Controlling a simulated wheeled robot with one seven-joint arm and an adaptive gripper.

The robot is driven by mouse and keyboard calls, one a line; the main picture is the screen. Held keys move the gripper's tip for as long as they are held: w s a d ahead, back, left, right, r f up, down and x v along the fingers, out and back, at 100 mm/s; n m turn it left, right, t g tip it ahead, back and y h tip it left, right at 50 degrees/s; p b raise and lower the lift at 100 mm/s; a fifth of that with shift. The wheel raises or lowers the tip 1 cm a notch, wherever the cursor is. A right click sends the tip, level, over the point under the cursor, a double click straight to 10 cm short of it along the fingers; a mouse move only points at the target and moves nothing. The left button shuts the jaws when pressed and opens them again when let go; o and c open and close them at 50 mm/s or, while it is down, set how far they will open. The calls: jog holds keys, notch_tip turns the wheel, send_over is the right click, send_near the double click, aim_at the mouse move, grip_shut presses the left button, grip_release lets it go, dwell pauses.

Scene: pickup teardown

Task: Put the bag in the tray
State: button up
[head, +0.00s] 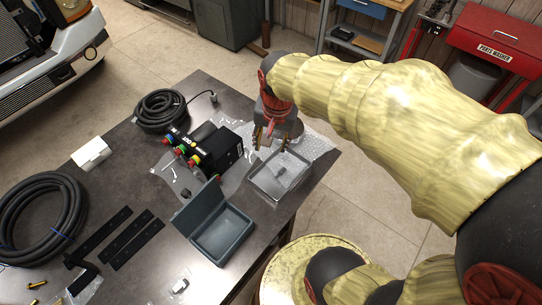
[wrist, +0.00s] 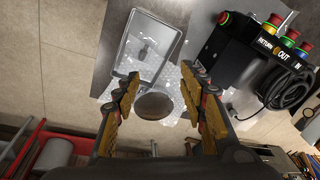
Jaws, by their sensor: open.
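The grey metal tray (head: 266,181) sits near the table's right edge, and it shows at the top of the wrist view (wrist: 166,38). A small, clear-looking bag with a grey piece (head: 282,172) lies on the tray floor near its middle; it also shows in the wrist view (wrist: 148,50). Its outline is hard to make out. My gripper (head: 271,140) is above the tray's far side. Its fingers (wrist: 158,105) are spread, with no hold on the bag. A round grey shape shows between them in the wrist view; I cannot tell what it is.
Bubble wrap (head: 318,142) lies beside the tray. A black switch box (head: 220,148) with coloured buttons stands to its left. An open blue-grey box (head: 222,236) is in front. A coiled cable (head: 160,110), a hose (head: 40,205) and black strips (head: 132,240) take up the left.

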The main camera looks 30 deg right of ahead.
jog(key=s+a+r+n+t, duration=0.3)
jog(key=s+a+r+n, duration=0.3)
jog(key=s+r+n, duration=0.2)
jog(key=shift+s+a+r+n, duration=0.3)
jog(key=shift+s+r+n, duration=0.15)
jog(key=shift+s, duration=0.3)
